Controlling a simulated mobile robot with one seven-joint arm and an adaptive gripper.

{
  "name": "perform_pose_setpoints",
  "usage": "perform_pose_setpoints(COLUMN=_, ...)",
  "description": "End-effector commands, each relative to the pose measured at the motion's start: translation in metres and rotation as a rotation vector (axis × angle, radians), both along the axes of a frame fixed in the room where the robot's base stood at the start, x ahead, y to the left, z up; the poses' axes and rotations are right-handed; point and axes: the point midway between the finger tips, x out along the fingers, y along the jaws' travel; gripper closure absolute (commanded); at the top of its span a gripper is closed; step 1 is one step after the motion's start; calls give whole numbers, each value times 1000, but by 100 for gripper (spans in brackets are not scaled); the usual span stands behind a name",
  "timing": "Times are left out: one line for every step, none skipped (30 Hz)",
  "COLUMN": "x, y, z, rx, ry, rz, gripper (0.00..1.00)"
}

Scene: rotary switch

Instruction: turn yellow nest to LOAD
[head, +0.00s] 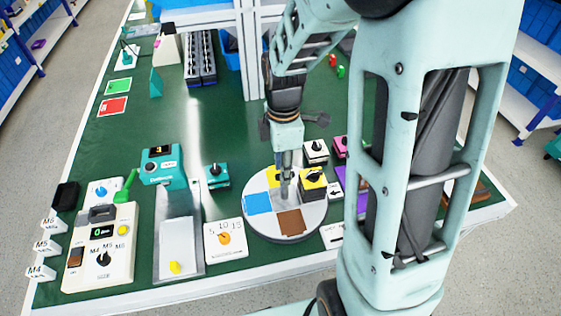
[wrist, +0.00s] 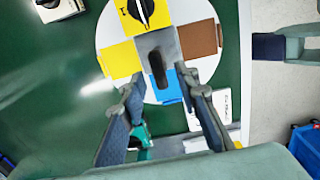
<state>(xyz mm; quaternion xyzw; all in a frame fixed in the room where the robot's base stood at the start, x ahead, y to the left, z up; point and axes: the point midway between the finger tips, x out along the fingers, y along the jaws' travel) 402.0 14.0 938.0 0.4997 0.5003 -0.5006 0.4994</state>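A round white turntable (head: 262,226) carries coloured square nests. The yellow nest (head: 272,175) is at its far side, partly hidden by my gripper; the wrist view shows it at left (wrist: 120,60). The blue nest (head: 258,203) and brown nest (head: 291,222) are nearer. A dark upright handle (wrist: 158,68) stands on the grey centre. No LOAD mark is legible.
A yellow box with a black knob (head: 313,178) is at the disc's right. A white dial box (head: 225,238), a teal knob box (head: 216,175) and a white knob box (head: 315,152) are close by. Bare green tabletop (head: 140,130) lies at the left.

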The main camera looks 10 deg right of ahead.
Motion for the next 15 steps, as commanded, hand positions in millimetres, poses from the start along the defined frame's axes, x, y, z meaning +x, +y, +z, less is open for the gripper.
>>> perform_pose_setpoints(x=0, y=0, z=-4, rx=0, ry=0, rz=0, gripper=71)
perform_pose_setpoints(x=0, y=0, z=-5, rx=0, ry=0, rz=0, gripper=71)
perform_pose_setpoints(x=0, y=0, z=-6, rx=0, ry=-1, rz=0, gripper=71)
perform_pose_setpoints(x=0, y=0, z=-7, rx=0, ry=-1, rz=0, gripper=71)
perform_pose_setpoints(x=0, y=0, z=-7, rx=0, ry=-1, rz=0, gripper=71)
perform_pose_setpoints(x=0, y=0, z=-7, rx=0, ry=-1, rz=0, gripper=71)
perform_pose_setpoints(x=0, y=0, z=-7, rx=0, ry=-1, rz=-1, gripper=71)
perform_pose_setpoints(x=0, y=0, z=-7, rx=0, ry=-1, rz=-1, gripper=71)
perform_pose_setpoints(x=0, y=0, z=-7, rx=0, ry=-1, rz=-1, gripper=71)
perform_pose_setpoints(x=0, y=0, z=-7, rx=0, ry=-1, rz=-1, gripper=71)
perform_pose_setpoints(x=0, y=0, z=-7, rx=0, ry=-1, rz=-1, gripper=71)
perform_pose_setpoints(x=0, y=0, z=-7, rx=0, ry=-2, rz=-1, gripper=74)
perform_pose_setpoints(x=0, y=0, z=-7, rx=0, ry=-2, rz=-1, gripper=78)
perform_pose_setpoints(x=0, y=0, z=-7, rx=0, ry=-2, rz=-1, gripper=81)
perform_pose_setpoints(x=0, y=0, z=-7, rx=0, ry=-2, rz=-1, gripper=85)
